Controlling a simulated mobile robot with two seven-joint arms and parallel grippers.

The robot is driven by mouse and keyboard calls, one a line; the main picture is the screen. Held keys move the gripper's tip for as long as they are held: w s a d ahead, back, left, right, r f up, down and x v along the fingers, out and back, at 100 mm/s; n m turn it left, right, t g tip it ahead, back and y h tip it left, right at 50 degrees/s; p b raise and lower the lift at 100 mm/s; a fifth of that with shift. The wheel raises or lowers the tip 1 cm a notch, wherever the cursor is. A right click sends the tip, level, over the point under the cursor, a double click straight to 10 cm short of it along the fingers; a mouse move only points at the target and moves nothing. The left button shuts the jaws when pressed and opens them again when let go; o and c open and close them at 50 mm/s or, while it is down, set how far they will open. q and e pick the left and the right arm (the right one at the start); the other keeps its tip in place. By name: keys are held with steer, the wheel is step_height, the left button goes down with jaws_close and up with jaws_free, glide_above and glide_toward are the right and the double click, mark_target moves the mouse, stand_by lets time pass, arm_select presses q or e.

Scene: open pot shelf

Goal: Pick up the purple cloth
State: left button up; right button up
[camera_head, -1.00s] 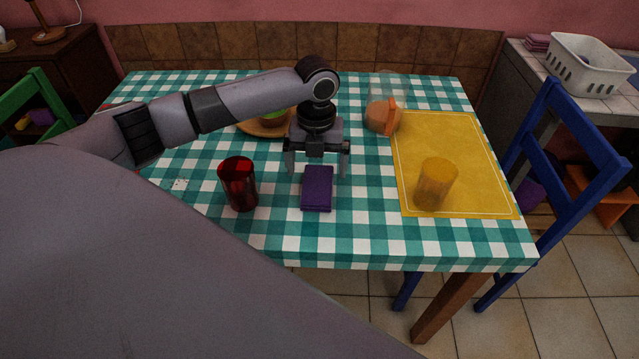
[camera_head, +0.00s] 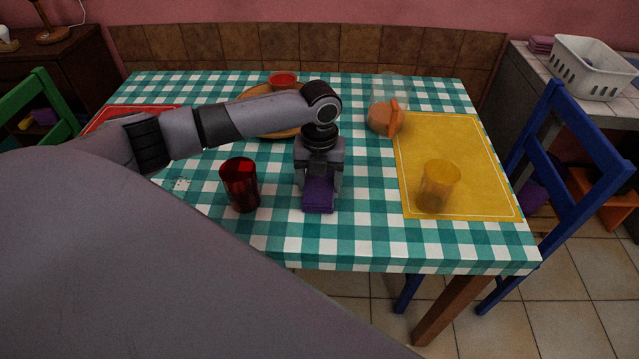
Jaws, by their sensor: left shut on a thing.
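The purple cloth (camera_head: 318,196) is a small folded bundle on the checked table, near the middle of its front half. My left gripper (camera_head: 319,186) is over the cloth from above, with its fingers closed in on the cloth's two sides. The gripper hides the far part of the cloth. The cloth looks to be still at table level; I cannot tell whether it is lifted at all. My right gripper does not show.
A red glass (camera_head: 240,185) stands just left of the cloth. A yellow glass (camera_head: 438,186) stands on a yellow placemat (camera_head: 455,140) at right. Behind are a clear container with an orange part (camera_head: 386,117), a wooden plate (camera_head: 256,94) and a red bowl (camera_head: 283,79).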

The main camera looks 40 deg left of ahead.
mark_target(320, 183)
arm_select(q)
steer(key=shift+r, duration=0.15)
step_height(320, 183, up, 20)
steer(key=p, duration=0.1)
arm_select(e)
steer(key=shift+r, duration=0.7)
